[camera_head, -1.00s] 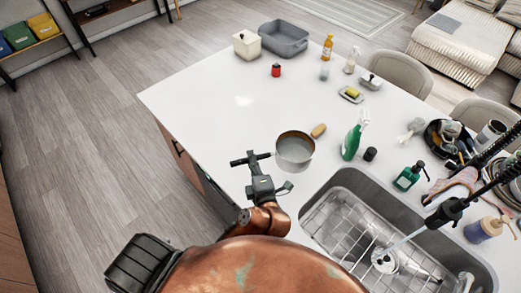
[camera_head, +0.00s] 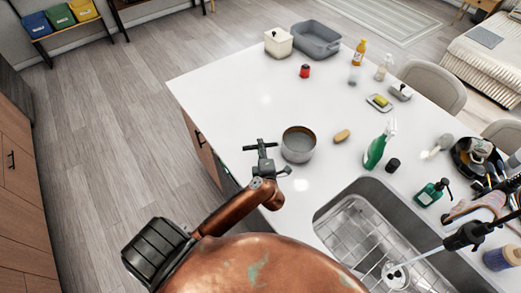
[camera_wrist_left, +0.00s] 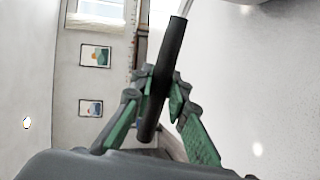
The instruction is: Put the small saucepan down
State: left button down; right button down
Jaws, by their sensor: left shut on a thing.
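The small saucepan (camera_head: 298,146) is grey with a dark handle and appears over the island counter, left of the sink. My left gripper (camera_head: 263,162) is shut on its handle, on the pan's left side. In the left wrist view the black handle (camera_wrist_left: 166,78) stands slanted between the green fingers. The pan looks upright, and its inside appears empty. I cannot tell whether its base touches the counter.
A tan oval thing (camera_head: 342,135) lies right of the pan. A green spray bottle (camera_head: 376,150) and a black cup (camera_head: 393,165) stand farther right. The sink (camera_head: 335,215) is to the lower right. The white counter (camera_head: 225,110) is clear toward the back left.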

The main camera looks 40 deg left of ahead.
pick_arm(q)
jog(key=shift+d+f, duration=0.1)
jog(key=shift+f, duration=0.95)
jog(key=c, duration=1.9)
grip_release()
jog(key=shift+f, duration=0.1)
jog(key=v, duration=1.2)
jog(key=shift+b, duration=0.35)
